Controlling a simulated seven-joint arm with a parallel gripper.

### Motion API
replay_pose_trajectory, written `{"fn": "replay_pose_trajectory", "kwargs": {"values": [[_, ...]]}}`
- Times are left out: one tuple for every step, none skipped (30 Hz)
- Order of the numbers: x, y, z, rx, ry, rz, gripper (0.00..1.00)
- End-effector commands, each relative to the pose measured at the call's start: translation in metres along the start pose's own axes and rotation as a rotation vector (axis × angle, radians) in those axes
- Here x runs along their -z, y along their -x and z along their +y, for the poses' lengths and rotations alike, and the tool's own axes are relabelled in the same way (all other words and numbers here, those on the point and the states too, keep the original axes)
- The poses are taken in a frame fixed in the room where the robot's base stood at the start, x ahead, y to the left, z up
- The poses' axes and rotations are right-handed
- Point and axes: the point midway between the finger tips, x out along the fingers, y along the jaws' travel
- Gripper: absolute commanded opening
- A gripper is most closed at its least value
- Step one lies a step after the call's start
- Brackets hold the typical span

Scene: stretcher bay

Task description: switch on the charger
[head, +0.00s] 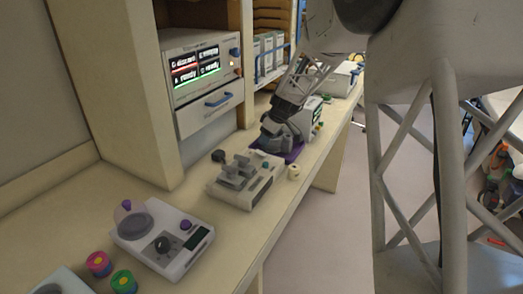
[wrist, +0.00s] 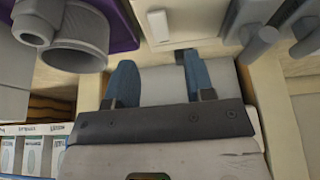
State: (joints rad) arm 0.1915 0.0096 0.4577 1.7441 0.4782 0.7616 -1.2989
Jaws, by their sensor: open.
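No label marks the charger, so I cannot tell for sure which unit it is. A light grey unit with raised grey blocks and a dark round knob (head: 245,181) stands on the counter in the head view. Grey upright parts at the top right of the wrist view (wrist: 251,38) seem to belong to it. My gripper (wrist: 160,78) has two blue fingers, spread apart with nothing seen held between them. In the head view my arm comes down over the counter behind this unit, near a purple mat (head: 291,153); the fingertips cannot be made out there.
A unit with a clear dome and dark dial (head: 164,243) stands nearer on the counter (head: 75,213), beside pink (head: 98,264) and green (head: 123,281) round pieces. A screened unit (head: 202,68) with a blue-handled drawer sits in the shelf. A small cream cylinder (head: 294,172) stands near the counter's edge.

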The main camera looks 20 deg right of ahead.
Motion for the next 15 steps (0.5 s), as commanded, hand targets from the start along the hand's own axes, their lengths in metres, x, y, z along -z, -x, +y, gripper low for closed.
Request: {"fn": "replay_pose_trajectory", "kwargs": {"values": [[0.0, -0.005, 0.0, 0.001, 0.0, -0.001, 0.49], [0.0, -0.008, 0.0, 0.001, 0.0, -0.001, 0.49], [0.0, -0.013, 0.0, 0.001, -0.001, -0.001, 0.49], [0.0, -0.017, -0.001, 0.001, -0.001, -0.001, 0.49], [0.0, -0.02, -0.001, 0.002, -0.001, -0.001, 0.49], [0.0, -0.025, -0.001, 0.003, -0.001, -0.002, 0.49], [0.0, -0.029, -0.001, 0.002, -0.001, -0.002, 0.49], [0.0, -0.033, -0.001, 0.002, -0.001, -0.001, 0.49], [0.0, -0.037, 0.0, 0.001, 0.0, -0.001, 0.49], [0.0, -0.041, -0.001, 0.001, 0.0, -0.001, 0.49], [0.0, -0.044, -0.001, 0.001, 0.0, -0.001, 0.49], [0.0, -0.048, 0.0, 0.001, 0.0, -0.001, 0.49], [0.0, -0.051, 0.0, 0.001, 0.0, -0.001, 0.49], [0.0, -0.054, 0.0, 0.001, 0.0, -0.001, 0.49], [0.0, -0.058, 0.0, 0.0, 0.0, -0.001, 0.49]]}}
